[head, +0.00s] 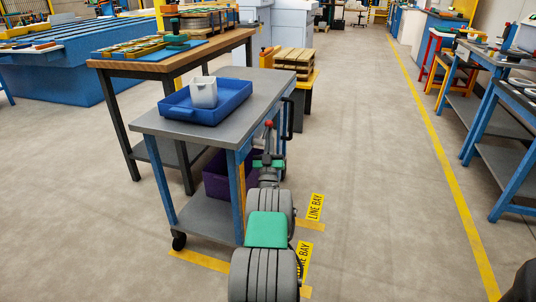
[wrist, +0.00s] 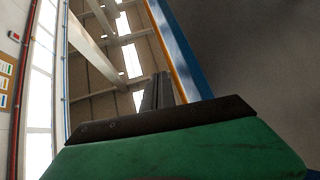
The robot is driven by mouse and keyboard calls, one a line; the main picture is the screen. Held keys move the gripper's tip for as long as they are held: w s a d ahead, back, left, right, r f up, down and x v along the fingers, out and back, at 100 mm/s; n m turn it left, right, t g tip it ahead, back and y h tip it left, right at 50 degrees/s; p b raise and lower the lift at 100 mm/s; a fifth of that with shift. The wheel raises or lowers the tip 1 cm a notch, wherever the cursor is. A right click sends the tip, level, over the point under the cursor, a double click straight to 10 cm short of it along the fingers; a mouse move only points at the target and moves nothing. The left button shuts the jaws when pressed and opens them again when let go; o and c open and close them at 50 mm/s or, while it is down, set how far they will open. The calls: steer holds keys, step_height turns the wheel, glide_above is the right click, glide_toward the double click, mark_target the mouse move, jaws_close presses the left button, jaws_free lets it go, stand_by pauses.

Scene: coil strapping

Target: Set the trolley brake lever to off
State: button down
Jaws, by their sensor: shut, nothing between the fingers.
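The grey-topped trolley (head: 150,123) stands left of my arm in the head view. A red ball knob (head: 269,124), which looks like the end of the brake lever, shows at the trolley's near right side, by the tabletop edge. My gripper (head: 268,141) is at that side, just below the knob; whether they touch cannot be told. In the wrist view my gripper's dark fingers (wrist: 158,90) are together with nothing between them. A blue upright with an orange edge (wrist: 182,50) passes close behind them. The knob does not show there, and the lever's setting cannot be read.
A blue tray (head: 178,116) with a white cup (head: 203,92) sits on the trolley, and a purple crate (head: 215,178) on its lower shelf. A black handle (head: 288,119) is at its right end. A wooden-topped bench (head: 150,67) stands behind.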

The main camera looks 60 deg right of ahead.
steer(key=shift+s+r+p, duration=0.1)
steer(key=shift+r+p, duration=0.35)
steer(key=shift+r, duration=0.25)
stand_by(0.3)
step_height(320, 180, down, 14)
steer(key=s+b, duration=0.2)
steer(key=b, duration=0.3)
steer(key=shift+s+d+r+b, duration=0.2)
steer(key=shift+s+d+b, duration=0.05)
steer(key=shift+s+b, duration=0.1)
steer(key=shift+a, duration=0.1)
